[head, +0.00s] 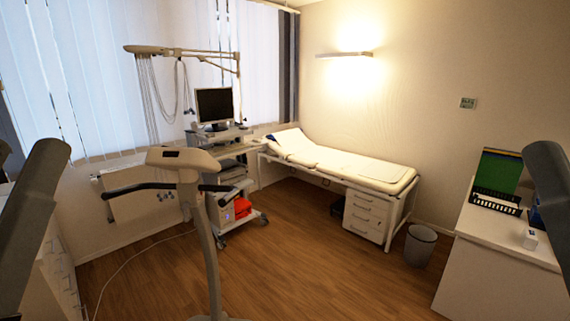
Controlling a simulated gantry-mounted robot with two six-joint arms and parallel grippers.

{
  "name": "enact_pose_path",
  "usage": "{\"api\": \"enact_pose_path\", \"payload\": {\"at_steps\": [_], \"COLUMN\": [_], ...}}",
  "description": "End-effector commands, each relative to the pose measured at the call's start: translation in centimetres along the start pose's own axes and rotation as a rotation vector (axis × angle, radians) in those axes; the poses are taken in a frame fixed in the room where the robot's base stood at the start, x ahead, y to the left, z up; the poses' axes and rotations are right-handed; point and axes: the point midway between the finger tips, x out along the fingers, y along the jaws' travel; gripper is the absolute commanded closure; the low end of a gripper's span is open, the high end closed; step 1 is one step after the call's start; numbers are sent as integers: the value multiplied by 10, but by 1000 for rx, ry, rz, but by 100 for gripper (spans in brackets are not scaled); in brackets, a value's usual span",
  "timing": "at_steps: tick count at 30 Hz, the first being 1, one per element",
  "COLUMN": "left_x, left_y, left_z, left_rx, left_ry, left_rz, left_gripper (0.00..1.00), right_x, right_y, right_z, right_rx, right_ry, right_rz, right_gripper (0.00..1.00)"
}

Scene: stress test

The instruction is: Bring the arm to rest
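A grey link of my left arm (32,215) slants up along the left edge of the head view. A grey link of my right arm (550,185) stands at the right edge, in front of the white desk. Both arms run out of the picture, and neither gripper shows. I cannot see whether either one holds anything.
An exercise machine (203,240) with dark handlebars stands centre left. Behind it are a monitor (214,105) on a cart and a boom (180,50) with hanging cables. An examination bed (340,165), a bin (420,246) and a white desk (490,265) stand right. Middle floor is clear.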

Motion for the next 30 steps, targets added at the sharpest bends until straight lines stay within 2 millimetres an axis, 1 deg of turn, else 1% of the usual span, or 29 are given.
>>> {"api": "enact_pose_path", "payload": {"at_steps": [1,9,12,15,17,30], "left_x": [38,135,162,177,181,179], "left_y": [0,0,-1,-1,-1,-1], "left_z": [-36,-124,-149,-163,-167,-165], "left_rx": [-1,-2,-2,-2,-3,-3], "left_ry": [0,0,0,0,0,0], "left_rz": [0,1,1,1,1,1], "left_gripper": [46,46,46,46,46,46], "right_x": [38,135,162,177,181,179], "right_y": [0,0,1,1,1,1], "right_z": [-36,-125,-149,-163,-167,-165], "right_rx": [0,0,0,0,0,0], "right_ry": [0,0,0,0,0,-1], "right_rz": [0,0,0,0,0,0], "right_gripper": [50,50,50,50,50,50]}}
